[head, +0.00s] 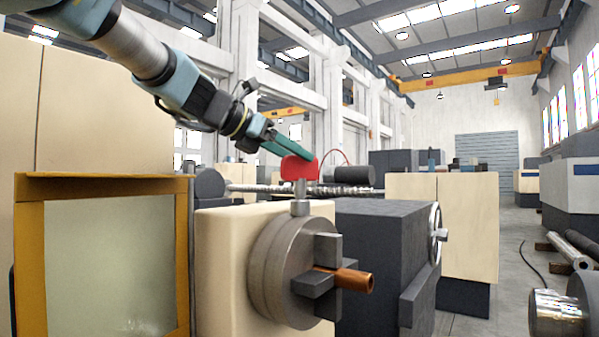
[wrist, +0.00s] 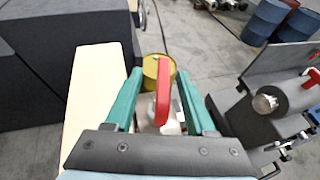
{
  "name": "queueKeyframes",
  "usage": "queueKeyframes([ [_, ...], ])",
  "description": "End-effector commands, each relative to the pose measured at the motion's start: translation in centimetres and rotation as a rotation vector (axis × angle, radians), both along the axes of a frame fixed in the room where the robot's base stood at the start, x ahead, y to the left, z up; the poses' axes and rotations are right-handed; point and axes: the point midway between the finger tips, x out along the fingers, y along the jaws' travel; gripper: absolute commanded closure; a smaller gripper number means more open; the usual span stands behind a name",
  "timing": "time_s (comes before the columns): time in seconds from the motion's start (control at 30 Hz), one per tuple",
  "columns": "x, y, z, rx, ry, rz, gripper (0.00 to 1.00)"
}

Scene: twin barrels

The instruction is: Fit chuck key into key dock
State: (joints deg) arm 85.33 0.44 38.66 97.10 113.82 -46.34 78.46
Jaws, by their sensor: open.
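The chuck key shows a flat red handle (head: 298,167) above a grey metal stem (head: 300,196), upright at the top of the lathe chuck (head: 290,265). My gripper (head: 291,150) comes down from the upper left, its teal fingers at the handle. In the wrist view my gripper (wrist: 160,78) is open, with the red handle (wrist: 163,92) between its two fingers. Gaps show on both sides, so the handle is not clamped. The chuck jaws hold a copper-coloured bar (head: 355,280). I cannot identify the key dock for sure in either view.
The cream headstock (head: 218,265) and a dark block (head: 385,255) flank the chuck. A yellow-framed panel (head: 105,185) stands left. The wrist view shows a yellow drum (wrist: 158,72), two barrels (wrist: 268,18) and a dark cylinder (wrist: 297,94) at right, with open floor between.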

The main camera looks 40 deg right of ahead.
Motion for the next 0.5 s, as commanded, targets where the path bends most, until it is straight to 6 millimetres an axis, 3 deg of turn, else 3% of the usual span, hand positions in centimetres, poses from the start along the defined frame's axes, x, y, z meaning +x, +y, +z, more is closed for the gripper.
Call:
queueKeyframes([
  [0.3,-0.6,-3.8,-1.9,0.004,0.001,-0.001,0.45],
  [0.5,-0.6,-4.3,-2.2,0.000,0.001,0.000,0.45],
])
